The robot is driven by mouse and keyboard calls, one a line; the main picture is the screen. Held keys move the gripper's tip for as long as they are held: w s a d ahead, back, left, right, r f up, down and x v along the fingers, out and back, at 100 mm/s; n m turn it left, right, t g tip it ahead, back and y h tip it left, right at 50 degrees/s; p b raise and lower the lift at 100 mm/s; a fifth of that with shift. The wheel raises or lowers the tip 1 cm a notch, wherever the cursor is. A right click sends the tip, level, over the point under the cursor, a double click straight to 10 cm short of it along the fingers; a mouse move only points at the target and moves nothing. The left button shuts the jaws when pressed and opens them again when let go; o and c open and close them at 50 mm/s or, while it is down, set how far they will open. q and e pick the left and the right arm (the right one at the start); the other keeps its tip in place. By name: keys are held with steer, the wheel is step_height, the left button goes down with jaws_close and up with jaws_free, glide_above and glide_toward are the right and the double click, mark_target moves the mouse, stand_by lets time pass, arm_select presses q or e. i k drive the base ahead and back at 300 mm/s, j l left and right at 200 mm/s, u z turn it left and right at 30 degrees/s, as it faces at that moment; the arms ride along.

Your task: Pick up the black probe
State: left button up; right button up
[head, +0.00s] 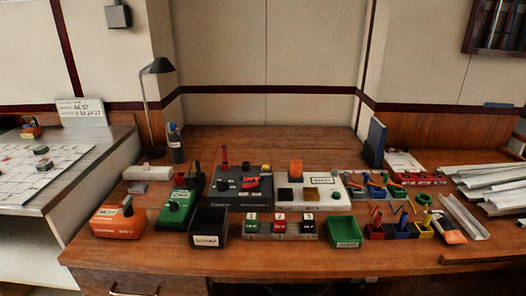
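A thin dark upright piece (196,169), perhaps the black probe, stands at the back of the green device (176,207) at the left of the wooden bench. It is too small to tell for certain. A similar thin red piece (223,155) stands on the dark grey unit (228,194) beside it. Neither of my grippers is in the head view, and nothing is seen held.
An orange meter (117,222) sits at the front left. A black bin (208,228) and a green bin (345,232) stand near the front edge, with breaker blocks (280,227) between. A lamp (148,110) stands behind. The bench's back middle is clear.

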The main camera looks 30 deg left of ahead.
mark_target(198, 172)
steer(key=j+u, duration=0.25)
steer(key=i+j+u, duration=0.2)
steer(key=j, duration=0.25)
steer(key=i+j+u, duration=0.1)
steer(key=j+u, duration=0.15)
steer(key=i+j+u, duration=0.25)
steer(key=j, duration=0.15)
steer(key=k+l+z, duration=0.15)
steer(key=k, duration=0.05)
